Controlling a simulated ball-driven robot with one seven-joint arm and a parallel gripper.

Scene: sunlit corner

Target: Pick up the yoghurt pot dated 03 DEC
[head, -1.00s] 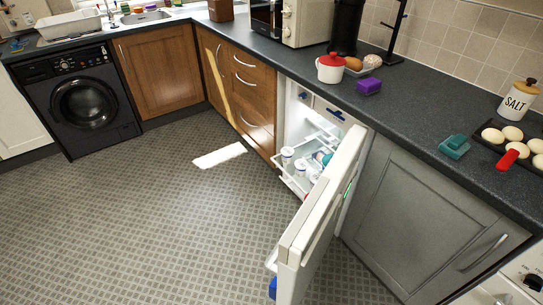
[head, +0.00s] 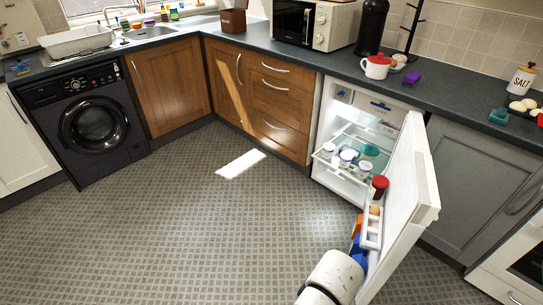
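The small fridge (head: 324,100) under the worktop stands open. Several small white pots, which look like the yoghurt pots, stand on its pulled-out shelf: one at the left (head: 328,149), one in the middle (head: 347,157) and one at the right (head: 365,168). Their dates are too small to read, so I cannot tell which says 03 DEC. A teal bowl (head: 370,151) is behind them.
The open fridge door (head: 410,185) juts out to the right of the pots. The tiled floor (head: 190,230) left of the fridge is clear.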

